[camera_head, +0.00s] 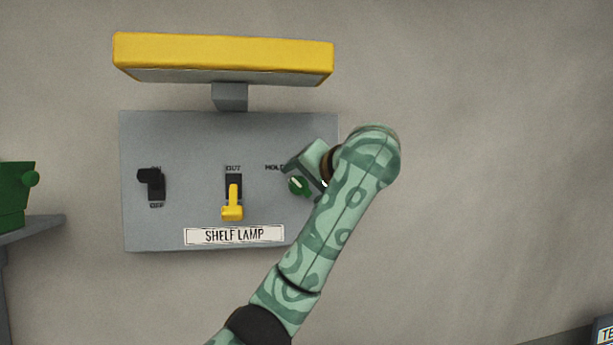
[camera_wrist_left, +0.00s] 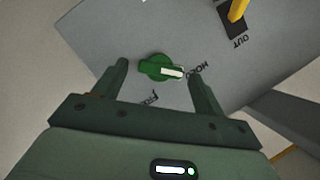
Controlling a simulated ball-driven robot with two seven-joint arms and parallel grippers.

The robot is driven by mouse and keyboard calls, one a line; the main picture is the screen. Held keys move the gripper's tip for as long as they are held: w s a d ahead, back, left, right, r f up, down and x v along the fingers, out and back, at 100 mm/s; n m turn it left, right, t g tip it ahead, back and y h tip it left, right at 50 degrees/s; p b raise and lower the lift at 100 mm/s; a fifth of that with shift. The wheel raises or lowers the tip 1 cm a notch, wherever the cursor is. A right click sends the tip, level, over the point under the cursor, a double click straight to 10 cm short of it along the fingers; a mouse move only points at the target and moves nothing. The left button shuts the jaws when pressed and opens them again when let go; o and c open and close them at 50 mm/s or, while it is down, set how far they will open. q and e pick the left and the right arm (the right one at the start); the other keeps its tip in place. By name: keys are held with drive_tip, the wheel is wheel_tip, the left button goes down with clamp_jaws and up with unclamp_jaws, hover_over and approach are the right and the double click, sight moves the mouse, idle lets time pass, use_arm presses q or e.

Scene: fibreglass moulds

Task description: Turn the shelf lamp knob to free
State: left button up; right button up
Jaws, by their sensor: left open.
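The shelf lamp panel (camera_head: 190,140) is a grey plate on the wall with a "SHELF LAMP" label (camera_head: 234,235). Its green knob (camera_head: 299,186) is at the right, partly hidden by my left gripper (camera_head: 307,174). In the left wrist view the knob (camera_wrist_left: 150,68) has a white pointer mark turned toward the word "HOLD" (camera_wrist_left: 204,70). The word "FREE" (camera_wrist_left: 148,97) stands on the side nearer my gripper. My left gripper (camera_wrist_left: 158,72) is open, with one finger on each side of the knob; I cannot tell whether they touch it. My right gripper is not in view.
A black switch (camera_head: 152,185) and a yellow lever (camera_head: 232,205) sit left of the knob. The yellow lamp head (camera_head: 222,55) juts out above the panel. A shelf (camera_head: 35,230) with a green object (camera_head: 15,195) is at the far left.

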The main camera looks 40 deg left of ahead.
use_arm(q)
drive_tip(key=shift+w+a+f, duration=0.1)
drive_tip(key=shift+a+f, duration=0.05)
drive_tip(key=shift+a, duration=0.05)
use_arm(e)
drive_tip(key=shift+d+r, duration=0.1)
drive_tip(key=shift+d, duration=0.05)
use_arm(q)
drive_tip(key=shift+d, duration=0.1)
drive_tip(key=c, duration=1)
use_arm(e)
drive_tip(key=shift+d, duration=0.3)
